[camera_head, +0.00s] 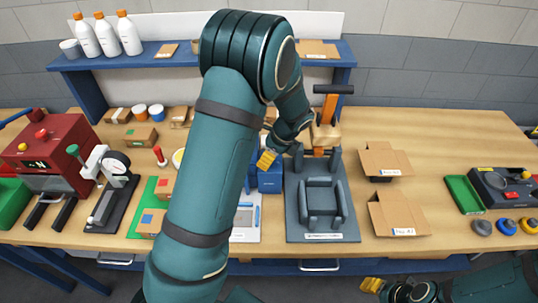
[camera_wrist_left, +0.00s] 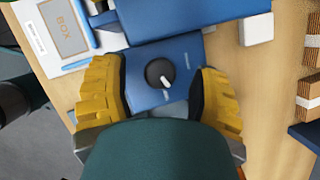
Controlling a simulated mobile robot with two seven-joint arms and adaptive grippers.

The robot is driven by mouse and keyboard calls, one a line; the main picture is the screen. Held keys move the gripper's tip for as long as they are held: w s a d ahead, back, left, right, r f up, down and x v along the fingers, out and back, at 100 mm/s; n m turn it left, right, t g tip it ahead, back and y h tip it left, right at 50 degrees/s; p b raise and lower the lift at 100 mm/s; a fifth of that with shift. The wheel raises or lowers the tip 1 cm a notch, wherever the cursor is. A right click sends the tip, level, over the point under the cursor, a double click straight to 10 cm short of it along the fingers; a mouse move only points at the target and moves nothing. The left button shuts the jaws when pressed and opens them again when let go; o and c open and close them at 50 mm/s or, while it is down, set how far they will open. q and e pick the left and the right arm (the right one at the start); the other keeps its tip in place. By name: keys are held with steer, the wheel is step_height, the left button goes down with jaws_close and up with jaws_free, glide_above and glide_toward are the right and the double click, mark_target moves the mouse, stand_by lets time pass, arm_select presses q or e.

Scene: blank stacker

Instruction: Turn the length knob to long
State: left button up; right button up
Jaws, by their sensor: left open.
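The length knob (camera_wrist_left: 159,73) is a round black dial with a white pointer, on a blue panel (camera_wrist_left: 185,52) in the left wrist view. Its pointer is directed down and slightly right there. Small white marks beside it are too small to read. My left gripper (camera_wrist_left: 160,90) is open, with a yellow fingertip on each side of the knob, apart from it. In the head view my left gripper (camera_head: 267,160) is by the blue box (camera_head: 270,180), partly hidden by my arm; the knob is not visible there. My right gripper (camera_head: 373,285) is at the bottom right, away from the box.
A grey fixture (camera_head: 322,224) stands right of the blue box, with an orange-and-black lever press (camera_head: 328,105) behind it. Open cardboard boxes (camera_head: 385,160) lie farther right. A red machine (camera_head: 48,148) is at the left. A blue shelf (camera_head: 130,60) crosses the back.

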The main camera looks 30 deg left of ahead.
arm_select(q)
jaws_close()
steer(key=shift+s+m+t, duration=0.15)
steer(key=shift+m+t, duration=0.65)
steer(key=shift+m, duration=1.5)
jaws_free()
steer(key=v, duration=1.2)
